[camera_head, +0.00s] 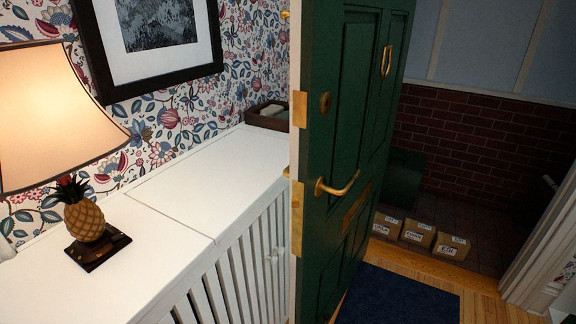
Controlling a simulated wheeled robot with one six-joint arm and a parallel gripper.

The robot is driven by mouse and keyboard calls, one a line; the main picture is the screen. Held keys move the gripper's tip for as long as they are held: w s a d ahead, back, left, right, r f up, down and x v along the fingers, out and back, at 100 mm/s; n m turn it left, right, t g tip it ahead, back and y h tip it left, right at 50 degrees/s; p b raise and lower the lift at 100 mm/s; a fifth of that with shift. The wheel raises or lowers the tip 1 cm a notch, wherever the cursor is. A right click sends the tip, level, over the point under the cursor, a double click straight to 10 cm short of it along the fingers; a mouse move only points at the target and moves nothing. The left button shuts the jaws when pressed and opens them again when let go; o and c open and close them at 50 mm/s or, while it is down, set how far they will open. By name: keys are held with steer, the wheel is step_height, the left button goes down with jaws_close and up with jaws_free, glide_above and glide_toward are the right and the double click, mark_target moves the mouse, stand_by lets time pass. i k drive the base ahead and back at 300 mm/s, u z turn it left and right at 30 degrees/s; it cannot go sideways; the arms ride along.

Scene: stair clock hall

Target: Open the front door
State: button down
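The green front door (335,130) stands ajar, swung well into the hall, with its edge toward me. A brass lever handle (338,184) is on its face near the edge. The doorway beyond is open onto a brick porch. My gripper is not in view, and nothing is seen touching the door.
A white slatted cabinet (180,192) stands left of the door, very close to it. On it are a pineapple figure (84,219), a lit lamp (55,115) and a tray (267,118). Several cardboard boxes (418,232) lie beyond the threshold. A blue mat (400,297) covers the floor.

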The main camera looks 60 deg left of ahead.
mark_target(343, 113)
steer(key=k, duration=1.2)
steer(key=u, duration=0.5)
steer(key=i, duration=0.55)
steer(key=u, duration=0.75)
steer(key=i, duration=0.65)
